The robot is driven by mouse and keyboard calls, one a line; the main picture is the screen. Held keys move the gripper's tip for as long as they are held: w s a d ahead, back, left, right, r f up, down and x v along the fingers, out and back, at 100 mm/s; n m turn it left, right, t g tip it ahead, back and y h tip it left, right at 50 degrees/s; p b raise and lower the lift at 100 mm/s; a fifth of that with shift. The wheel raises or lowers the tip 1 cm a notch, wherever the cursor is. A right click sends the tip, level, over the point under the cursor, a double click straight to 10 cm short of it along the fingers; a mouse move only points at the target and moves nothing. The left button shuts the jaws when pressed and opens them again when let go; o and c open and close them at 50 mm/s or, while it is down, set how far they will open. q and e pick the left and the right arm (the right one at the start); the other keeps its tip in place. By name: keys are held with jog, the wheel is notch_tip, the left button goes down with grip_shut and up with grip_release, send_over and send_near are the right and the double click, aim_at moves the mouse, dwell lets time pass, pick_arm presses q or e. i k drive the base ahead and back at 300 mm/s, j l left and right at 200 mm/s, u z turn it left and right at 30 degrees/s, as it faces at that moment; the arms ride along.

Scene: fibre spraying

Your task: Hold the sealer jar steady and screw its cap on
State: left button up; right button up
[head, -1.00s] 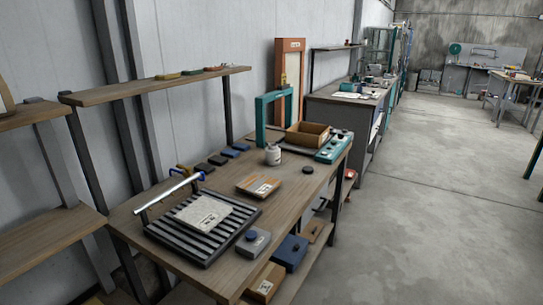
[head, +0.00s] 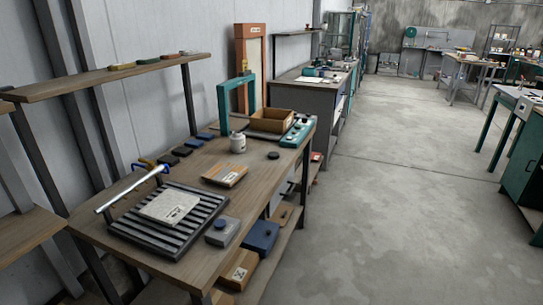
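A small white jar (head: 238,143) stands upright on the wooden workbench (head: 214,218), left of the open brown box; it looks like the sealer jar. A dark round disc (head: 273,156) lies flat on the bench to the right of the jar, apart from it. It may be the cap, but it is too small to tell. The jar's top is too small to make out clearly. Neither of my grippers shows in the head view, and nothing touches the jar.
A slatted black rack (head: 165,239) with a pale slab fills the bench's near end. Boxes sit on the lower shelf. The concrete floor (head: 390,220) to the right is clear.

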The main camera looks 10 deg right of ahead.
aim_at(238, 140)
jog(key=z, duration=1.1)
jog(key=i, duration=4.15)
jog(key=i+u, duration=0.1)
jog(key=i, duration=0.15)
jog(key=u, duration=4.15)
